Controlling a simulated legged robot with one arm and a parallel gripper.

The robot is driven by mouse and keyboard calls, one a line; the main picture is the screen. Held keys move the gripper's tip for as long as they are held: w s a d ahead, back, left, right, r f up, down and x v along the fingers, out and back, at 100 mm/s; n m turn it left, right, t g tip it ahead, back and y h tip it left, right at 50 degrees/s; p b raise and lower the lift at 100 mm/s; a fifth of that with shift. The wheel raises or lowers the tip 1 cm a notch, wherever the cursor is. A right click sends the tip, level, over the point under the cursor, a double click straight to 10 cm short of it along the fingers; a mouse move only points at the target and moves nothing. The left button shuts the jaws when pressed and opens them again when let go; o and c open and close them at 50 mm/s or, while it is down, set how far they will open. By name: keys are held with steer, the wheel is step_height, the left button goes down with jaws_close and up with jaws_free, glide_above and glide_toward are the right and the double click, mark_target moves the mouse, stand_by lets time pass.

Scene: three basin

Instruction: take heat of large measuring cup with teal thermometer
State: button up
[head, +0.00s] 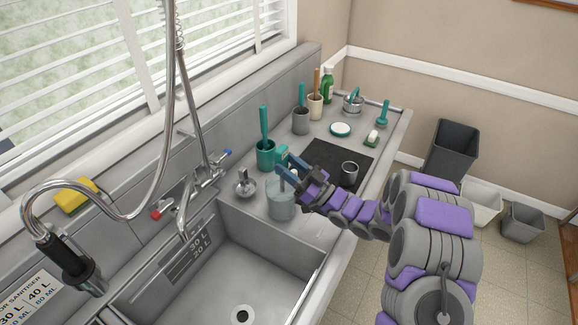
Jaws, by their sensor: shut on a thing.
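The large measuring cup (282,206) is a translucent grey-blue vessel standing on the counter at the sink's back right corner. My gripper (286,169) is just above the cup's rim, reaching in from the right. It is shut on the teal thermometer (281,154), whose teal head shows at the fingertips. The thermometer's lower part is hard to make out against the cup, so I cannot tell whether its tip touches the cup or what is inside.
A teal holder (266,158) with a teal-handled tool stands close behind the cup. A metal strainer-like piece (245,185) sits to its left. A small grey cup (349,173) stands on the black mat (325,157). The sink basin (240,270) lies in front.

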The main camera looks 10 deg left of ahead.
steer(key=shift+r, duration=0.1)
step_height(320, 180, up, 12)
steer(key=p, duration=0.5)
steer(key=shift+p, duration=0.35)
stand_by(0.5)
